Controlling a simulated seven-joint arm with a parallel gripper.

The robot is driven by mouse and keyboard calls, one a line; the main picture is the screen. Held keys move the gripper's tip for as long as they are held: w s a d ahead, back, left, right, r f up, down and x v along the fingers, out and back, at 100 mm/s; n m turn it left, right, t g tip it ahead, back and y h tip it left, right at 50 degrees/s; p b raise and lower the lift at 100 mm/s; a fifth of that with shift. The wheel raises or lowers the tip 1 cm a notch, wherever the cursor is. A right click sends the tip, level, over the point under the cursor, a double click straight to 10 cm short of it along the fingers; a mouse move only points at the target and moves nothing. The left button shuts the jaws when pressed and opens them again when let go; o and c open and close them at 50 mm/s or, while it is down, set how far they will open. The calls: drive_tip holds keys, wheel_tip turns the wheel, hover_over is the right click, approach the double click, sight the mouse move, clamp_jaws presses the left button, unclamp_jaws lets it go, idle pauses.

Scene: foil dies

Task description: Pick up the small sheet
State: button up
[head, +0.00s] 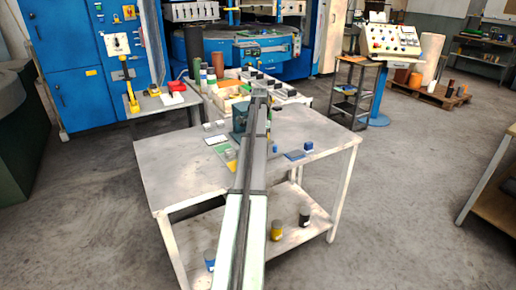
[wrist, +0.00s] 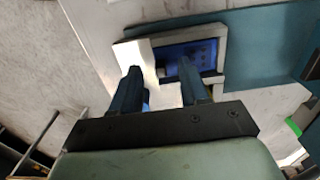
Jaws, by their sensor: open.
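My gripper (wrist: 160,76) is open, with its two blue fingers apart. Past the fingertips in the wrist view lies a small white-edged rectangle with a dark blue middle (wrist: 206,55); I cannot tell for certain whether it is the small sheet. The fingers partly cover it, and contact cannot be told. It lies by a larger teal flat surface (wrist: 262,45). In the head view my arm hides the fingertips. A white flat piece (head: 216,140) and a blue-grey flat piece (head: 294,155) lie on the table, left and right of my arm.
The pale worktable (head: 180,175) has free room at front left. A small blue block (head: 308,146) sits at right. Wooden trays (head: 228,98) and several small blocks stand behind. Cans (head: 304,216) stand on the lower shelf. In the wrist view a green-edged item (wrist: 293,127) is at right.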

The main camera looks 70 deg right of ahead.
drive_tip(key=shift+f, duration=0.85)
drive_tip(key=shift+c, duration=0.3)
clamp_jaws()
